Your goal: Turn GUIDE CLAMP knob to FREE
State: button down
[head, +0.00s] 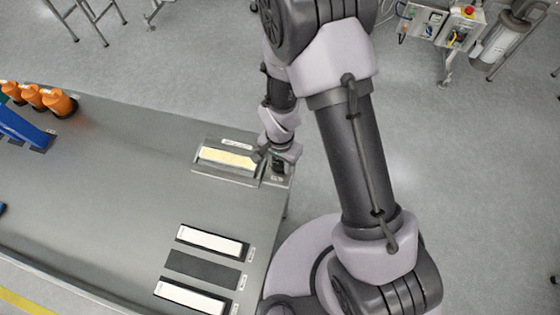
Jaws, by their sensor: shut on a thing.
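My gripper (278,164) points down at the right end of the metal bench, just right of a plate holding a pale yellow block. It is shut on a small dark knob, mostly hidden under the gripper and wrist. A small label (277,179) sits just below the knob, too small to read. The knob's pointer and setting cannot be made out.
The plate with the pale yellow block (227,157) is close on the left. Two white bars (211,240) (192,298) and a dark pad (203,268) lie nearer the front. Orange pieces (59,103) and a blue part (24,128) stand far left. The bench middle is clear.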

jog(key=shift+n, duration=0.4)
jog(key=n+b, duration=0.1)
jog(key=n, duration=0.2)
jog(key=n+b, duration=0.1)
jog(key=n, duration=0.4)
jog(key=n+b, duration=0.1)
jog(key=n, duration=0.3)
jog(key=shift+n, duration=2.7)
jog(key=c, duration=0.9)
grip_release()
jog(key=shift+c, duration=0.2)
